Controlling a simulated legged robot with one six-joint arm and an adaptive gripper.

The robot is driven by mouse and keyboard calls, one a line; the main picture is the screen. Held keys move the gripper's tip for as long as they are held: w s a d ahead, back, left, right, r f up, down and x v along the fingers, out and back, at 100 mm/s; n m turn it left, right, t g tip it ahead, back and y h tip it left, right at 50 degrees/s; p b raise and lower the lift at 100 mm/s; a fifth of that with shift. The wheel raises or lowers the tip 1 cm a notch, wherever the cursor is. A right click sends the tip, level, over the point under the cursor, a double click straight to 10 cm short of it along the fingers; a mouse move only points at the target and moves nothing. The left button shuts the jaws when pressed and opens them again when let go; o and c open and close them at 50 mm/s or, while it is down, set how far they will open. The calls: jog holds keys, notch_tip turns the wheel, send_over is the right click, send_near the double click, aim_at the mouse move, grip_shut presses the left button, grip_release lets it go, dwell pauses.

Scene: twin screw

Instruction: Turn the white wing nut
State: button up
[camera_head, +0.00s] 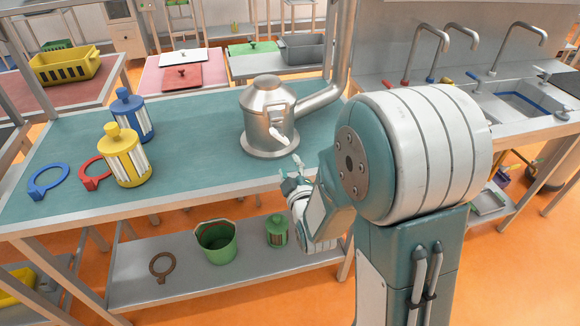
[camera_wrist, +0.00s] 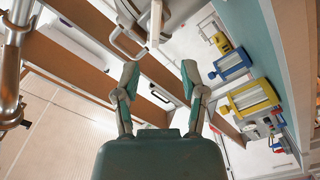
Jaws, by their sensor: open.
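The white wing nut (camera_head: 279,134) sits on the front side of the metal vessel (camera_head: 268,102), which stands on the teal tabletop. My gripper (camera_head: 292,167) is in front of the tabletop's near edge, below and slightly right of the wing nut, and apart from it. In the wrist view my gripper (camera_wrist: 160,73) shows two fingers spread apart with nothing between them. A white elongated piece (camera_wrist: 155,22) shows beyond the fingers at the top of that view; I cannot tell for sure that it is the wing nut.
A metal pipe (camera_head: 325,95) rises from the vessel's right side. A blue canister (camera_head: 133,114) and a yellow canister (camera_head: 126,158) stand on the left. Blue (camera_head: 47,181) and red (camera_head: 95,173) rings lie beside them. A lower shelf (camera_head: 190,276) holds green containers.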

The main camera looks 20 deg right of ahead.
aim_at(280, 140)
jog(key=shift+m, duration=0.8)
jog(key=w, duration=1.2)
jog(key=shift+d+r, duration=0.1)
jog(key=shift+r, duration=0.1)
jog(key=shift+s, duration=0.1)
grip_shut()
